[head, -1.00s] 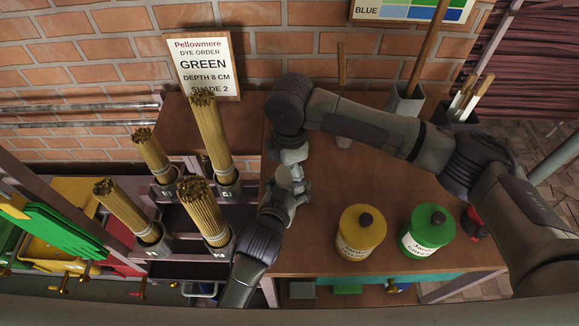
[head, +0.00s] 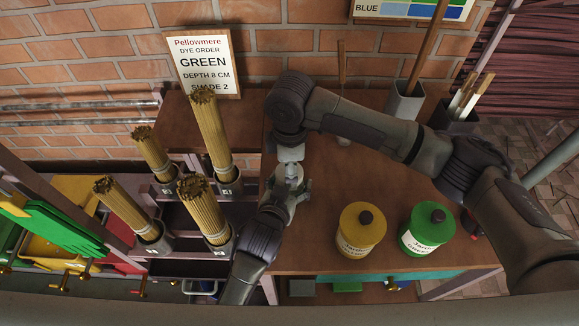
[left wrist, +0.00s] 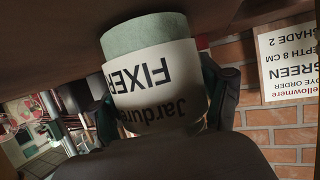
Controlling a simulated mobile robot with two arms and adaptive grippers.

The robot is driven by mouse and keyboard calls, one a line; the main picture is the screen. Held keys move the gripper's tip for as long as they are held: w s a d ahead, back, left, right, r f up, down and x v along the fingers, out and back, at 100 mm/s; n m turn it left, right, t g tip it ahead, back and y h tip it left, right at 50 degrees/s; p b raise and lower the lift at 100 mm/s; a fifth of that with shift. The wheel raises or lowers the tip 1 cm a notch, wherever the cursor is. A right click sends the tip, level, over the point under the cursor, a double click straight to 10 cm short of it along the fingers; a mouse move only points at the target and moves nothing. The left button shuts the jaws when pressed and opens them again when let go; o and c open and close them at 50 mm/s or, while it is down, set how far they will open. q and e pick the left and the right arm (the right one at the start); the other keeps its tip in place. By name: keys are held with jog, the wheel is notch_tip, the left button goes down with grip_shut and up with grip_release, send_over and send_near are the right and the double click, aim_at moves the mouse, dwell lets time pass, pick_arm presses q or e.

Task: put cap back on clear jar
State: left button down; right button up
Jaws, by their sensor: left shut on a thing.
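My left gripper (head: 284,196) is shut on the clear jar, near the left side of the table. In the left wrist view the jar (left wrist: 150,45) has a white label reading FIXER and a pale green band. The label appears upside down there, as does the wall sign. My right arm reaches over from the right, and its gripper (head: 291,170) points down right at the jar's top. Its fingers are too small and overlapped to tell open from shut. I cannot make out the cap or whether it touches the jar.
A yellow jar (head: 361,236) and a green jar (head: 424,235) stand on the wooden table (head: 325,250) to the right. Bundles of sticks (head: 205,212) stand in holders at left. A grey container (head: 404,103) is at the back. The table's middle is clear.

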jog(key=o, duration=1.3)
jog(key=shift+s, duration=0.1)
jog(key=shift+r, duration=2.3)
jog(key=shift+c, duration=0.3)
jog(key=shift+w+r+n, duration=0.2)
jog(key=shift+r+n, duration=1)
jog(key=shift+r, duration=0.05)
jog(key=shift+s+r+n, duration=0.1)
jog(key=shift+r+n, duration=0.4)
jog(key=shift+n, duration=0.1)
